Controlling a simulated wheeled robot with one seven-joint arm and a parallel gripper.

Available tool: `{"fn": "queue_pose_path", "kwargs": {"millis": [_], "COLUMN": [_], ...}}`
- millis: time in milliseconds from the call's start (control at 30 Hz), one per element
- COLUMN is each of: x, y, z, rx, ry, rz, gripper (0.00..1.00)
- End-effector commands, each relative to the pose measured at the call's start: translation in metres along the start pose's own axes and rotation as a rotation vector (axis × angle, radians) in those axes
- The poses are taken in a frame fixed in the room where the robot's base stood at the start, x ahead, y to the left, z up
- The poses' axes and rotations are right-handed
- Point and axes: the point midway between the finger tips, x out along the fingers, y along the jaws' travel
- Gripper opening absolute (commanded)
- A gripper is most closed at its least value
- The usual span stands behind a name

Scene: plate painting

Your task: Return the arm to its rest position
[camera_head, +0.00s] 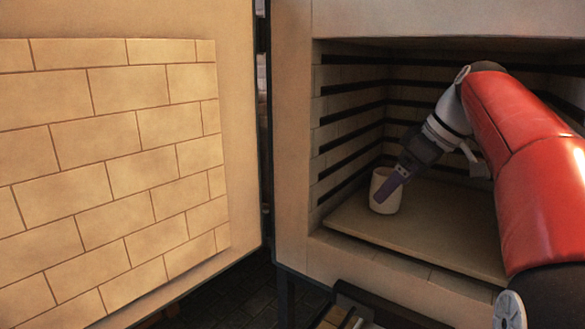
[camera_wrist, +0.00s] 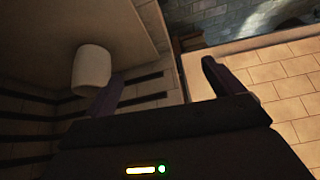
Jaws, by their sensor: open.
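My gripper (camera_head: 391,184) is inside the kiln chamber, at the end of my red arm, in the head view. A white cup (camera_head: 385,205) stands upright on the kiln shelf (camera_head: 440,226), and a gripper finger overlaps it in the picture. In the wrist view my gripper (camera_wrist: 160,92) has its two fingers spread wide with nothing between them. The cup (camera_wrist: 91,68) shows there to the left, outside the left finger. Whether that finger touches the cup, I cannot tell.
The kiln's side wall (camera_head: 345,130) with dark slots is close on the left of my gripper. The brick-lined kiln door (camera_head: 110,170) stands open at left. The chamber roof and front sill (camera_head: 400,275) bound the opening. Bare shelf lies right of the cup.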

Motion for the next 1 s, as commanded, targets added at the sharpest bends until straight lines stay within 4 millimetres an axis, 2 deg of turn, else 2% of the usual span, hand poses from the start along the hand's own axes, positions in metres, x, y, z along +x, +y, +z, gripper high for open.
{"fn": "queue_pose_path", "kwargs": {"millis": [267,467,567,700,800,900,1000], "x": [0.010,0.026,0.039,0.067,0.088,0.105,0.117], "y": [-0.035,-0.075,-0.104,-0.147,-0.171,-0.187,-0.196], "z": [0.018,0.047,0.074,0.126,0.163,0.192,0.210], "rx": [0.142,0.294,0.393,0.539,0.619,0.674,0.708], "ry": [-0.038,-0.071,-0.087,-0.092,-0.079,-0.062,-0.047], "rz": [0.055,0.127,0.187,0.291,0.355,0.401,0.428], "gripper": [0.92,0.92,0.92,0.92,0.92,0.92,0.92]}}
